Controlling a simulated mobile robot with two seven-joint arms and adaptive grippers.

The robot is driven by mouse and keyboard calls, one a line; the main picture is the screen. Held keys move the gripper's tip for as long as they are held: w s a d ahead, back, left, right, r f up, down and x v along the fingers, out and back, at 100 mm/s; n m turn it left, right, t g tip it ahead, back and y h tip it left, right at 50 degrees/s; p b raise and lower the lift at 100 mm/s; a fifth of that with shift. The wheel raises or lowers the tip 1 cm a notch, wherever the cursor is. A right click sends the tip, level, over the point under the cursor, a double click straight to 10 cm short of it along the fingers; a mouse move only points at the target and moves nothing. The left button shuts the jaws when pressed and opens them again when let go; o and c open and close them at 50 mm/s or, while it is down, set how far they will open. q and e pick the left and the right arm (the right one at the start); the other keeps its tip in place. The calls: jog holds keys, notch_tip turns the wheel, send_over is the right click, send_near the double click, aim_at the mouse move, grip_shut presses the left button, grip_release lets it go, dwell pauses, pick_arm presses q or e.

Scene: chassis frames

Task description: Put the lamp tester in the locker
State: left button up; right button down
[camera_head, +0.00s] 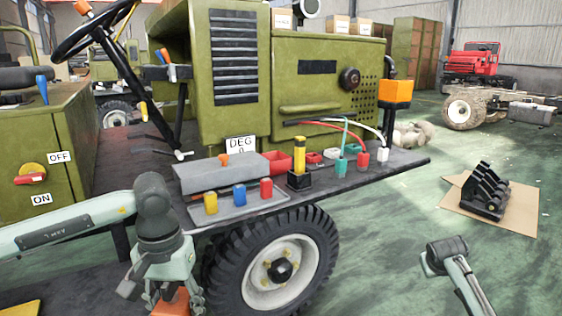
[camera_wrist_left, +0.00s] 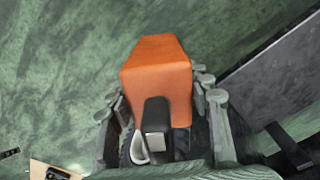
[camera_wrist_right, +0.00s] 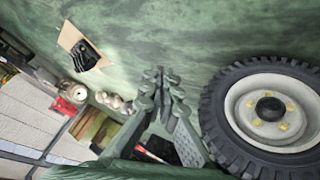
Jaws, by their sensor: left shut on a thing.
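My left gripper (camera_head: 172,292) is shut on an orange block-shaped thing, which looks like the lamp tester (camera_wrist_left: 158,82). In the left wrist view it sits between the fingers, with a dark stub on its near side. In the head view only a bit of its orange shows below the gripper, beside the front wheel. My right gripper (camera_wrist_right: 165,85) shows in the right wrist view with its fingers together and nothing between them. I cannot tell surely which part is the locker; an olive compartment (camera_head: 310,100) with a long handle and a black round knob is closed.
The chassis deck (camera_head: 410,160) carries a grey box (camera_head: 222,174), a tray (camera_head: 238,208) with coloured plugs, a yellow-black post (camera_head: 299,165) and cables. An orange box (camera_head: 396,91) tops a black post. A wheel (camera_head: 275,265) stands below. Black parts (camera_head: 485,190) lie on cardboard at right.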

jog(key=s+a+f+g+y, duration=0.1)
jog(key=s+a+f, duration=0.4)
jog(key=s+f, duration=0.4)
jog(key=s+a+f+g, duration=0.1)
jog(key=s+a+f, duration=0.2)
jog(key=s, duration=0.6)
jog(key=s+a+f+g+y, duration=0.1)
jog(key=s+a+f, duration=0.2)
jog(key=s, duration=0.7)
jog(key=s+a+f+n+g+y, duration=0.1)
jog(key=s+a+f, duration=0.2)
jog(key=s, duration=0.7)
jog(key=shift+s+f, duration=0.25)
jog(key=shift+f, duration=0.4)
